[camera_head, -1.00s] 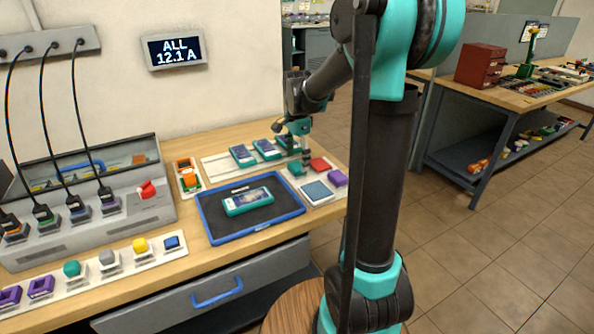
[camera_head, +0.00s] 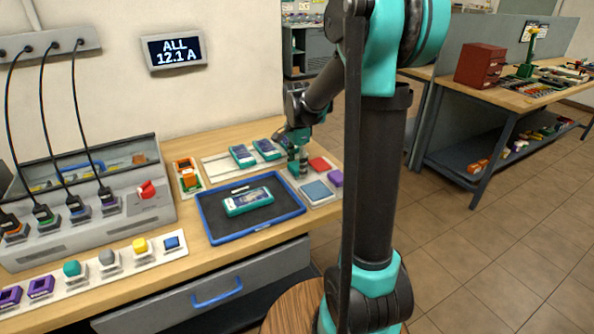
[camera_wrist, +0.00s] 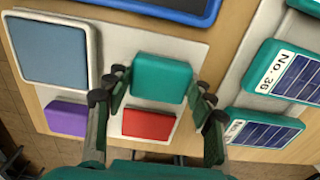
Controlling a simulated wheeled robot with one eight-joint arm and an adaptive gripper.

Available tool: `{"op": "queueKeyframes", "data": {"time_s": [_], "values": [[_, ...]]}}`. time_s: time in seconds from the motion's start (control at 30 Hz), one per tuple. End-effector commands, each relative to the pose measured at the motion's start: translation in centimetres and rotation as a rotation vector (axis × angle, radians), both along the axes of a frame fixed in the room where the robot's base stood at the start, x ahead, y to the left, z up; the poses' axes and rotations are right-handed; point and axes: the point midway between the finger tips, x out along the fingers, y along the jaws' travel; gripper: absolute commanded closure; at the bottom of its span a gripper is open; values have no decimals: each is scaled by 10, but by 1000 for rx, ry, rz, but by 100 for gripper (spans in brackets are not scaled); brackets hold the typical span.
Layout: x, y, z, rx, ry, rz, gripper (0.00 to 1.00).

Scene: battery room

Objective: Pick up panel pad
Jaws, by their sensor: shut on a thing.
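A plain teal pad (camera_wrist: 161,75) lies between my two fingers in the wrist view, over a white board (camera_wrist: 118,55). My gripper (camera_wrist: 160,90) is shut on this teal pad, one finger on each side. I cannot tell whether the pad is clear of the board. In the head view my gripper (camera_head: 298,167) is low over the board at the bench's right end and mostly hides the pad. A red pad (camera_wrist: 149,124), a purple pad (camera_wrist: 66,117) and a blue-grey square in a white frame (camera_wrist: 52,50) sit around it.
Teal cell-faced units (camera_head: 242,155) stand just behind; one is marked No. 36 (camera_wrist: 285,72). A blue-rimmed tray (camera_head: 207,222) holding another unit is to the left. A charger with cables (camera_head: 110,205) stands farther left.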

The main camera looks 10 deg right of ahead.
Motion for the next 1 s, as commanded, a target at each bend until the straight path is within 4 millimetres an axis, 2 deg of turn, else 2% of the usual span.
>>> {"op": "queueKeyframes", "data": {"time_s": [0.27, 0.47, 0.57, 0.8, 1.0], "values": [[0, 0, 3, 0, 0, 0, 75], [0, 0, 20, 0, 0, 0, 75], [0, 0, 39, 0, 0, 0, 75], [0, 0, 106, 0, 0, 0, 75], [0, 0, 156, 0, 0, 0, 75]]}}
